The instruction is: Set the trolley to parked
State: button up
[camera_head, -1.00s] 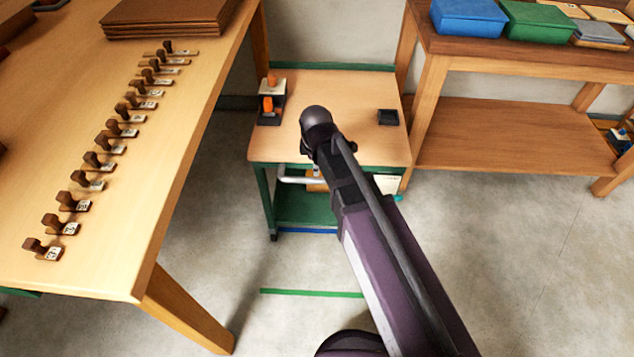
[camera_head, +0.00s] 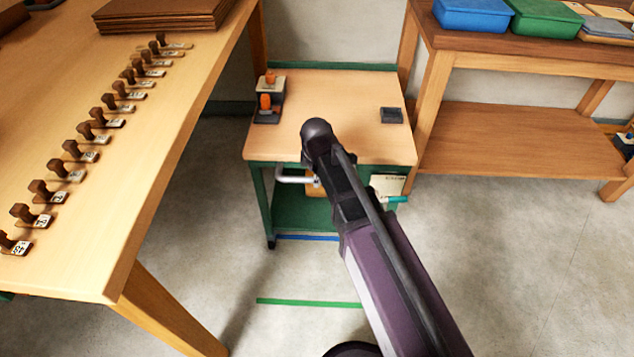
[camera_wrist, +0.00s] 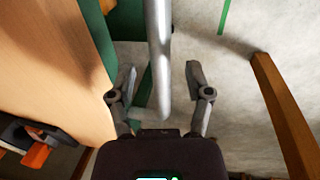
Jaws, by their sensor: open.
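The trolley (camera_head: 290,135) is a small cart with a pale wooden top and a green frame, standing between two benches. Its silver handle bar (camera_head: 295,178) juts from the front, partly hidden behind my arm. In the wrist view the handle (camera_wrist: 158,50) runs down between the spread fingers of my gripper (camera_wrist: 160,82). The gripper is open, with gaps on both sides of the bar. My gripper is hidden behind my arm in the head view. A blue floor line (camera_head: 308,237) shows at the trolley's front foot, and a green floor line (camera_head: 308,302) lies nearer to me.
A wooden table (camera_head: 110,215) with a row of stamps is on the left, its leg near the trolley. A bench (camera_head: 520,135) with lidded boxes is on the right. Orange-handled items (camera_head: 268,100) and a dark tray (camera_head: 391,115) sit on the trolley. Floor in front is clear.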

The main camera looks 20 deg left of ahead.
jog(key=shift+w+f+b, duration=0.15)
jog(key=shift+f+b, duration=0.55)
jog(key=shift+f, duration=0.25)
jog(key=shift+c, duration=0.3)
grip_shut()
